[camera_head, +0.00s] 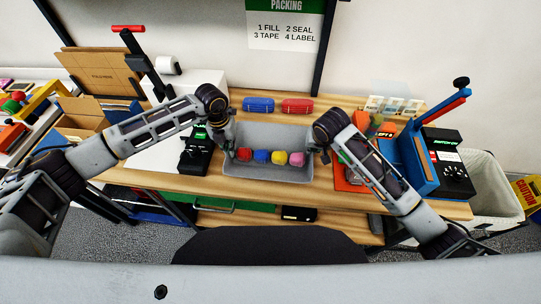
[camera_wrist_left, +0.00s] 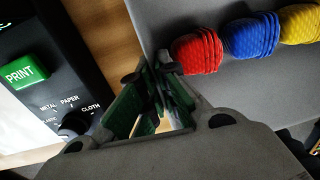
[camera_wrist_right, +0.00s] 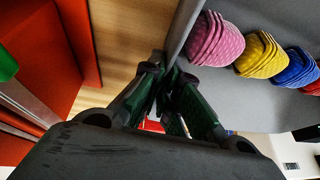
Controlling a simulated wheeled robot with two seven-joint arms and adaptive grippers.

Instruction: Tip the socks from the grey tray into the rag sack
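The grey tray (camera_head: 267,174) is level in the middle of the bench, with a red, a blue, a yellow and a pink rolled sock (camera_head: 297,158) in a row inside. I cannot tell whether it touches the bench top. My left gripper (camera_head: 228,146) is at its left end, fingers closed either side of the end wall in the left wrist view (camera_wrist_left: 150,72). My right gripper (camera_head: 320,150) is likewise on the right end wall, also in the right wrist view (camera_wrist_right: 166,68). A pale open sack-like bin (camera_head: 487,175), perhaps the rag sack, stands right of the bench.
A black label printer (camera_head: 195,155) stands close left of the tray. Blue and red bundles (camera_head: 258,104) lie behind it. Right are an orange-red holder (camera_head: 350,175), a blue press (camera_head: 412,165) and a black switch box (camera_head: 455,175). A yellow caution sign (camera_head: 528,192) stands far right.

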